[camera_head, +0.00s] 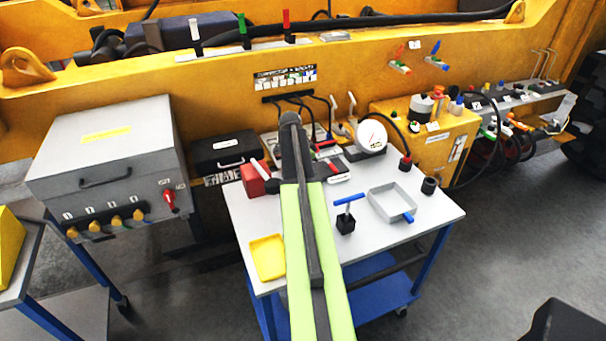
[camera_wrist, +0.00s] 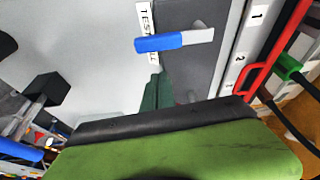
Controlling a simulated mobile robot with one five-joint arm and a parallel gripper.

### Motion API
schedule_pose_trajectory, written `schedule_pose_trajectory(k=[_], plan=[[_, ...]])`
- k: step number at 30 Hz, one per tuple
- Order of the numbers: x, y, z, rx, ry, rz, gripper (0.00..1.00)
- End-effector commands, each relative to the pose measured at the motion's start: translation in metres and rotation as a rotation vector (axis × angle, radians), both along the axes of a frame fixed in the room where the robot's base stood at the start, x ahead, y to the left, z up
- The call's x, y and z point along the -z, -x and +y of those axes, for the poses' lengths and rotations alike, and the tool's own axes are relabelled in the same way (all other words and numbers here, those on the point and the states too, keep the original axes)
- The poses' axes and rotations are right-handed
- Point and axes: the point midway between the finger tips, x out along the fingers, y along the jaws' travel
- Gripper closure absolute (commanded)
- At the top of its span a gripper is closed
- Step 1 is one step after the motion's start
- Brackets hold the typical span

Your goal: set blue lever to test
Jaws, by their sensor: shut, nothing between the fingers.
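In the wrist view the blue lever (camera_wrist: 160,43) lies across a grey panel, its blue grip toward the left and its grey end at the pivot on the right. A white label strip (camera_wrist: 144,22) beside the grip reads TEST at the top; another word, partly covered, is lower down. The grip crosses the strip between the two words. My gripper (camera_wrist: 156,78) is shut and empty, its dark green tip just below the lever; contact cannot be told. In the head view my gripper (camera_head: 290,120) is over the far part of the cart, and the lever cannot be made out there.
A red handle (camera_wrist: 270,45) and a green connector (camera_wrist: 288,66) are right of the panel. On the cart (camera_head: 240,225) stand a gauge (camera_head: 371,136), a grey tray (camera_head: 376,208), a blue-handled T-tool (camera_head: 349,200) and a yellow tray (camera_head: 268,257). The yellow chassis is behind.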

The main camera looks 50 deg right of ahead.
Motion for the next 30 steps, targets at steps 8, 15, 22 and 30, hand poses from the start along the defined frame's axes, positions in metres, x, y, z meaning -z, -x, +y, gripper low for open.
schedule_pose_trajectory(k=[8, 15, 22, 30], plan=[[-0.075, -0.009, 0.017, 0.001, 0.002, 0.000, 1.00], [-0.097, -0.015, 0.028, 0.000, 0.004, -0.001, 1.00], [-0.095, -0.016, 0.029, -0.001, 0.003, -0.001, 1.00], [-0.096, -0.016, 0.029, -0.002, 0.003, 0.000, 1.00]])
